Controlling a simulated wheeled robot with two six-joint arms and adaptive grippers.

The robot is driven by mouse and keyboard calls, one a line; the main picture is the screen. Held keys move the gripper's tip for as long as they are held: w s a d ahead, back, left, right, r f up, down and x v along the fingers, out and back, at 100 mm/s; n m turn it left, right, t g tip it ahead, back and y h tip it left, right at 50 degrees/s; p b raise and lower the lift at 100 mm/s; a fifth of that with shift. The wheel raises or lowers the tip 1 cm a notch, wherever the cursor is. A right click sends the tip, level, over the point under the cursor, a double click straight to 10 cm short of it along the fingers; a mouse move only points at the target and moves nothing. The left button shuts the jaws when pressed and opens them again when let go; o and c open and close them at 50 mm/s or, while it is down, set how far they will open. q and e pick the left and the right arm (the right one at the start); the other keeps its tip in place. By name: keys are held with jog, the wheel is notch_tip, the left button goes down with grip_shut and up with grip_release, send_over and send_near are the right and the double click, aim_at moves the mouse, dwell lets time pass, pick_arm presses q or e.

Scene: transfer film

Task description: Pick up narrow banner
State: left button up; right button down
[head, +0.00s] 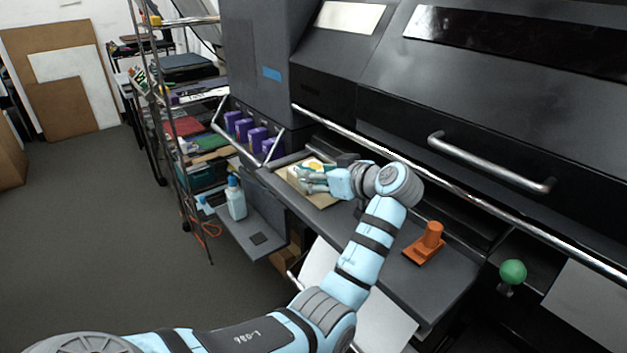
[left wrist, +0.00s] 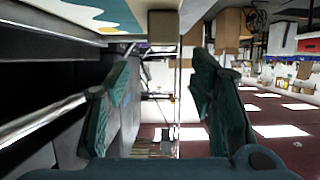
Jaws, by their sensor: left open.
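A printed sheet, likely the narrow banner (head: 315,163), shows yellow and white patches on a tan board (head: 320,199) on the printer's ledge. My left gripper (head: 306,179) is over the board beside the print and partly hides it. In the left wrist view a print with white, teal and yellow shapes (left wrist: 95,14) lies along the top left edge. My left gripper (left wrist: 160,80) is open there, with nothing between its teal fingers. I cannot tell whether a finger touches the sheet. My right gripper is not in view.
The large dark printer (head: 390,105) with a metal handle (head: 490,164) rises behind the ledge. An orange tool (head: 428,243) stands on the ledge to the right, near a green ball knob (head: 512,272). Grey floor at left is clear.

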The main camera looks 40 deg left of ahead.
pick_arm(q)
jog(key=x, duration=0.5)
jog(key=b+x, duration=0.1)
jog(key=x, duration=0.1)
jog(key=shift+s+a+f, duration=0.15)
jog(key=shift+a+f, duration=0.15)
jog(key=shift+f, duration=0.2)
jog(key=shift+d, duration=0.1)
grip_shut()
